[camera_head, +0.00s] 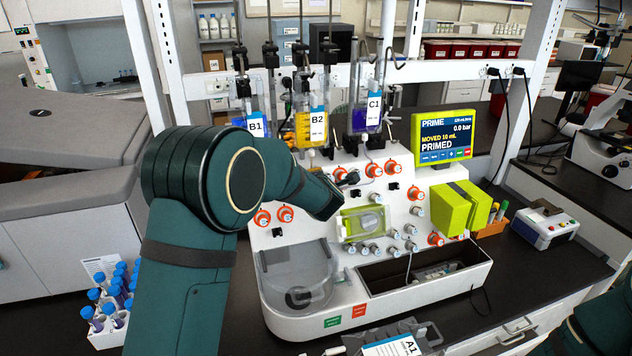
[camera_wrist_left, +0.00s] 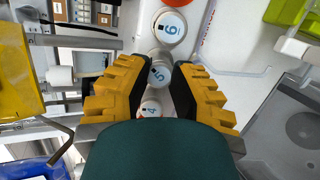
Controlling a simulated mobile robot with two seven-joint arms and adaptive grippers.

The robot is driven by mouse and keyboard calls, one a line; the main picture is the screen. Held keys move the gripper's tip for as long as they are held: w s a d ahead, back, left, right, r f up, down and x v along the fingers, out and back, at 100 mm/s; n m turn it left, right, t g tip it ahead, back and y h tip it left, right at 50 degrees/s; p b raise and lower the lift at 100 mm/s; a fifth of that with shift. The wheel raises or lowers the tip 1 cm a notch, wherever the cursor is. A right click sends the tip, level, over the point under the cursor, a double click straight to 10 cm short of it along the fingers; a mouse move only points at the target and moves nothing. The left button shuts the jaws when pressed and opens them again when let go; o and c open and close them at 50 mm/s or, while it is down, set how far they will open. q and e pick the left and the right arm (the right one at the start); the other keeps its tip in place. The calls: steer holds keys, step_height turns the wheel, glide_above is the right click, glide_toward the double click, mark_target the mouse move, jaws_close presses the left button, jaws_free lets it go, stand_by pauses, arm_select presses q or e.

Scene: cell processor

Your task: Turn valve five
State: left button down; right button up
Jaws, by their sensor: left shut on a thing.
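Valve five (camera_wrist_left: 158,73) is a white round knob marked 5, in the middle of the left wrist view. My left gripper (camera_wrist_left: 161,80) has its yellow-backed fingers on both sides of this knob and is shut on it. Valve four (camera_wrist_left: 150,109) is partly hidden between the fingers. In the head view my left arm reaches in to the white cell processor (camera_head: 300,250); the arm and gripper cover valve five there. My right gripper is out of view.
Bags B1 (camera_head: 256,126), B2 (camera_head: 311,127) and C1 (camera_head: 366,114) hang above the valves. A green-framed screen (camera_head: 444,137) reads PRIMED. A clear-covered green unit (camera_head: 362,222) sits close by. A rack of blue-capped tubes (camera_head: 108,335) stands at the lower left.

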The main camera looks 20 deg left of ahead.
arm_select(q)
steer(key=c, duration=0.7)
jaws_free()
steer(key=shift+w, duration=0.1)
steer(key=shift+c, duration=0.2)
steer(key=v, duration=1.2)
